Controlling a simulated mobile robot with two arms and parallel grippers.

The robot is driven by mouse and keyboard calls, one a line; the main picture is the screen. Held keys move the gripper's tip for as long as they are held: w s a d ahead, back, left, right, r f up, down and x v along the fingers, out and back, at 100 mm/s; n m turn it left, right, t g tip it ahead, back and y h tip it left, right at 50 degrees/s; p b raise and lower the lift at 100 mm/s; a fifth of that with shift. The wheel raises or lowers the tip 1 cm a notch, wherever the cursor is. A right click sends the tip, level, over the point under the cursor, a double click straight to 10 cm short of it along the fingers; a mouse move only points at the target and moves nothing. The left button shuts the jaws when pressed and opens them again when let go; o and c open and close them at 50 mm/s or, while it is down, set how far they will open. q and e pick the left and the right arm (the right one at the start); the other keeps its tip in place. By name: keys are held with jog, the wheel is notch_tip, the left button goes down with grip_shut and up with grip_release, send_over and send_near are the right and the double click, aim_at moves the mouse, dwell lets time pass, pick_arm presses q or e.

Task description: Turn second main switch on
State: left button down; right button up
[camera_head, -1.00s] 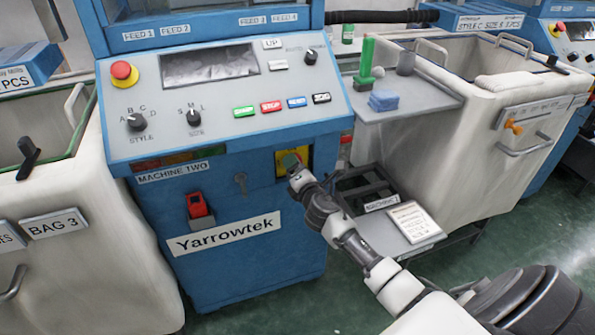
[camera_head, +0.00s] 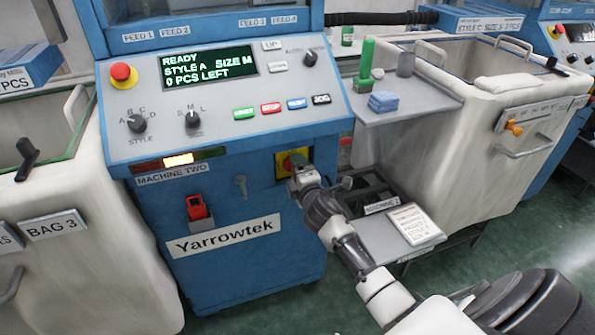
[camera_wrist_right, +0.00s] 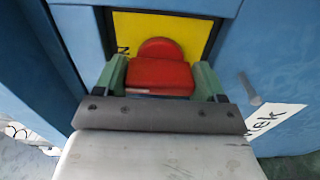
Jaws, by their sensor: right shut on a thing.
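The main switch is a red handle (camera_wrist_right: 160,72) on a yellow plate (camera_wrist_right: 128,30), low on the right of the blue front of Machine Two (camera_head: 255,225). In the head view the yellow plate (camera_head: 282,165) shows at its edges, and my right gripper hides most of the switch. My right gripper (camera_wrist_right: 160,82) is shut on the red handle, with one greenish finger on each side of it; it also shows in the head view (camera_head: 298,172). The machine's display (camera_head: 208,74) is lit and reads READY, STYLE A, SIZE M, 0 PCS LEFT. My left gripper is not in view.
Pale bins stand on both sides.

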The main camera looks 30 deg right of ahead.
dwell(0.3)
jog(key=o, duration=0.7)
jog(key=shift+c, duration=0.2)
jog(key=shift+s, duration=0.1)
jog(key=shift+s+a, duration=0.1)
jog(key=shift+s, duration=0.2)
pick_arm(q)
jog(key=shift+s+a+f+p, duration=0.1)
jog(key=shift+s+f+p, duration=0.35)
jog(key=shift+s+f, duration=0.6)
pick_arm(e)
jog(key=v, duration=1)
